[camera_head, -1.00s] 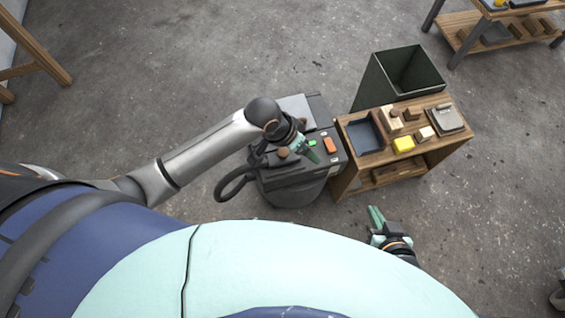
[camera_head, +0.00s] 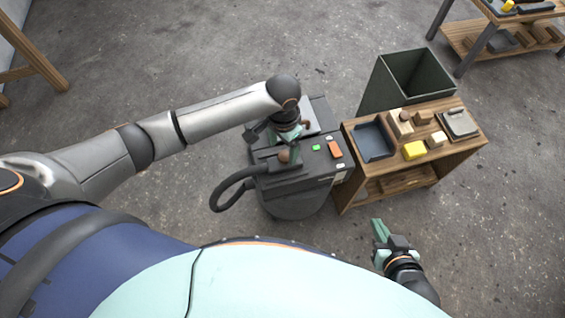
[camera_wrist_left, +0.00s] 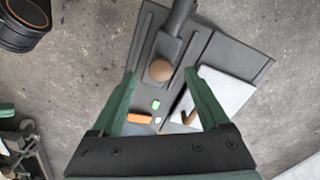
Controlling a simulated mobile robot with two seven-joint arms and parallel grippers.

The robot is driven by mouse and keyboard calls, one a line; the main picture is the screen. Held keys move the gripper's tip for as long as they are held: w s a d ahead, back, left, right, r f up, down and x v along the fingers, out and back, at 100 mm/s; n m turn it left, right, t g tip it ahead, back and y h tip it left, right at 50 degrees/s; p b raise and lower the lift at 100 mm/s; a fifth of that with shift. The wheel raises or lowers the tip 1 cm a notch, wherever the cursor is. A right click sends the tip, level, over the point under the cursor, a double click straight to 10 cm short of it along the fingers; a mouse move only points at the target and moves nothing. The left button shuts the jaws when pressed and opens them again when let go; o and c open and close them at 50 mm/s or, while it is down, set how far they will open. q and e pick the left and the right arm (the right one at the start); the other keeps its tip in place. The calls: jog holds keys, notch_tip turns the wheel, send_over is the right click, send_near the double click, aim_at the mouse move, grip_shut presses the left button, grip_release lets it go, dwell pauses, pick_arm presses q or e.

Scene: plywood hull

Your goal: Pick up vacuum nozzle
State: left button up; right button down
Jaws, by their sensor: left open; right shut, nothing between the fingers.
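The vacuum nozzle (camera_head: 272,166) appears as a dark piece with a brown round knob, lying on top of the dark vacuum machine (camera_head: 318,165). In the left wrist view, a dark tube (camera_wrist_left: 176,22) runs to the brown knob (camera_wrist_left: 160,70). My left gripper (camera_head: 289,147) is above the machine's top, pointing down. In the left wrist view, its green fingers (camera_wrist_left: 159,74) are apart, with the knob in view between the tips; contact cannot be told. My right gripper (camera_head: 379,229) is shut and empty, low at the right, away from the machine.
A black hose (camera_head: 222,190) loops off the machine's left side. A dark open bin (camera_head: 385,85) is behind.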

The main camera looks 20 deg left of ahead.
aim_at(284, 155)
pick_arm(q)
jog(key=shift+f, duration=0.5)
jog(key=shift+w+d+f+b, duration=0.1)
jog(key=shift+w+f+b, duration=0.05)
jog(key=shift+f+b, duration=0.4)
notch_tip(284, 155, down, 3)
jog(key=shift+r+b, duration=0.1)
jog(key=shift+b, duration=0.45)
jog(key=shift+w, duration=0.1)
grip_shut()
pick_arm(e)
jog(key=w+r+t, duration=0.4)
jog(key=w+r, duration=0.1)
jog(key=r, duration=0.2)
jog(key=shift+w+d+r+n+y, duration=0.15)
jog(key=shift+w+n+y, duration=0.15)
jog(key=shift+n, duration=0.1)
